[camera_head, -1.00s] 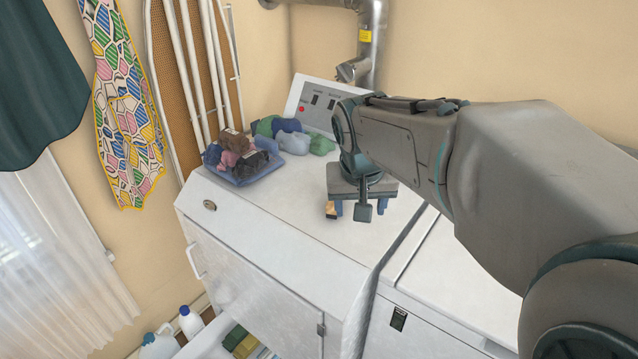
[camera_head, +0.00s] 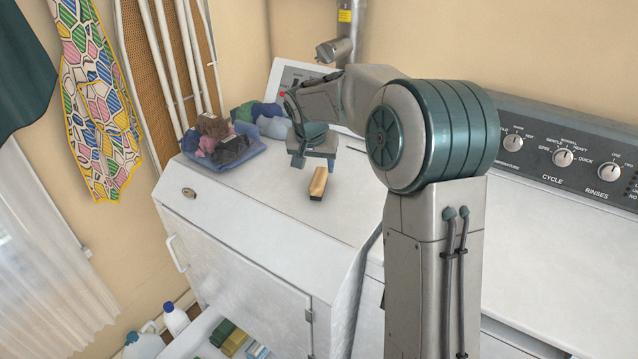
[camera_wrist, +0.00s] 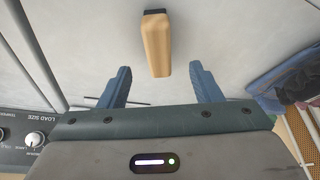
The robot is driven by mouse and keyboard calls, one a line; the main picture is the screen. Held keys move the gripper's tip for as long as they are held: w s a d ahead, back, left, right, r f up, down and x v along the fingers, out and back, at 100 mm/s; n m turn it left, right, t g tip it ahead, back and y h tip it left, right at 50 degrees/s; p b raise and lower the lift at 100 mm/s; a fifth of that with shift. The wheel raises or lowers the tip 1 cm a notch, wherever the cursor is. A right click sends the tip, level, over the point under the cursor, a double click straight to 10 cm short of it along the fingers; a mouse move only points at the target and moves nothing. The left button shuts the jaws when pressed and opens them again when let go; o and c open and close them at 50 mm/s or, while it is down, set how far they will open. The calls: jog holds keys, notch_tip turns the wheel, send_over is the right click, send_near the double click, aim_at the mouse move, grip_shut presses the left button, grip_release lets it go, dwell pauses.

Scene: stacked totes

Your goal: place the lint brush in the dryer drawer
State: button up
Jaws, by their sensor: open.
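The lint brush (camera_head: 319,184) has a tan wooden body with a dark strip along its underside. It lies on the white dryer top. It also shows in the wrist view (camera_wrist: 157,45), ahead of and between the blue fingers. My gripper (camera_head: 314,160) is open and empty, just behind the brush in the head view and apart from it. In the wrist view its two fingers (camera_wrist: 159,84) are spread wide. The open drawer (camera_head: 205,332) is low at the dryer's front, with green, yellow and blue items (camera_head: 235,341) in it. Much of the drawer is cut off by the frame.
A washer (camera_head: 560,230) with knobs stands on the right. Bottles (camera_head: 174,319) stand left of the drawer. The front part of the dryer top is clear.

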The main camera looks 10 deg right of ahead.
aim_at(319, 177)
jog(key=x, duration=0.4)
jog(key=p+x, duration=0.1)
jog(key=x, duration=0.1)
jog(key=shift+w+d+f, duration=0.2)
jog(key=shift+w+d, duration=0.15)
jog(key=shift+w, duration=0.05)
jog(key=shift+w+f, duration=0.2)
jog(key=shift+f, duration=0.3)
jog(key=shift+f+b, duration=0.25)
jog(key=shift+b, duration=0.1)
jog(key=shift+c, duration=0.4)
jog(key=c, duration=1.1)
jog(key=shift+r, duration=0.15)
